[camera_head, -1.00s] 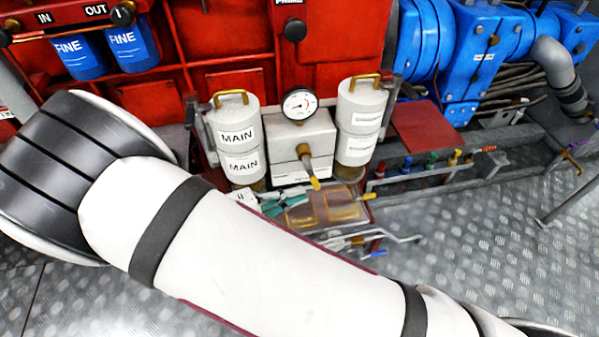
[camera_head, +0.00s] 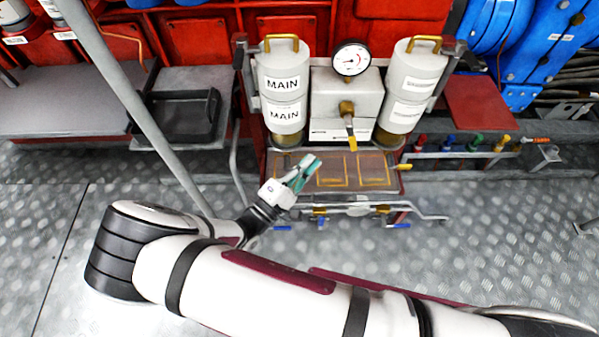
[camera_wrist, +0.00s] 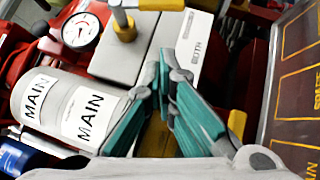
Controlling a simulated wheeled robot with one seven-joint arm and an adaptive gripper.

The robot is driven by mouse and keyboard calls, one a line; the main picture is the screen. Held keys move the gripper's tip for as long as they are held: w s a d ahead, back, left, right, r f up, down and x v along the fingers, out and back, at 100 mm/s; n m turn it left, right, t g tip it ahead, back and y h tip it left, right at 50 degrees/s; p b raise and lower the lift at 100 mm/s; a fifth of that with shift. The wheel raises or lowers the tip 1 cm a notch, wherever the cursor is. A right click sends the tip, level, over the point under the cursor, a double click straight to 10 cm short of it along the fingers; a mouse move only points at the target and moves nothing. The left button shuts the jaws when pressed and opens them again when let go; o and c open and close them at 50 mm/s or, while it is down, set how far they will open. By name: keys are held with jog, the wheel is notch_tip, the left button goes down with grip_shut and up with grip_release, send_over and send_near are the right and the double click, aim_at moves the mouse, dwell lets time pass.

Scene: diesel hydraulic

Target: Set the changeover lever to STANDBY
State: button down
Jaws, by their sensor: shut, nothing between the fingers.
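The changeover lever (camera_head: 350,128) has a brass hub and a yellow-tipped handle on the front of a grey block (camera_head: 325,95). It points down and slightly right in the head view. In the wrist view the lever (camera_wrist: 122,22) is at the top, its handle cut by the frame edge. A white canister marked MAIN (camera_head: 283,85) stands left of the block. The right canister (camera_head: 412,85) has labels too small to read. My gripper (camera_head: 312,162) has teal fingers, shut and empty, below and left of the lever and apart from it. The fingers also show in the wrist view (camera_wrist: 166,62).
A pressure gauge (camera_head: 351,59) tops the block. A brown tray (camera_head: 335,170) with yellow outlines lies below. Small valves with coloured handles (camera_head: 448,143) line a rail at right. A grey pole (camera_head: 130,105) slants down at left.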

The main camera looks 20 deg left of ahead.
aim_at(353, 148)
jog(key=w+d+r+b, duration=0.1)
jog(key=w+d+r, duration=0.1)
jog(key=w+d, duration=0.2)
jog(key=shift+w+d, duration=0.3)
jog(key=shift+d, duration=0.5)
jog(key=shift+w+d+f+n+t+b, duration=0.15)
jog(key=shift+d+n+t, duration=0.1)
jog(key=shift+n+t, duration=0.15)
jog(key=shift+d+f+n+t+b, duration=0.15)
jog(key=shift+d+n+t, duration=0.15)
jog(key=shift+n, duration=0.2)
jog(key=d+n+t+y, duration=0.1)
jog(key=n, duration=0.1)
jog(key=d+n+t, duration=0.2)
jog(key=shift+w+r+n+y, duration=0.1)
jog(key=shift+w+n+y, duration=0.2)
jog(key=shift+w+y, duration=0.1)
jog(key=shift+d+p, duration=0.1)
jog(key=shift+p, duration=0.25)
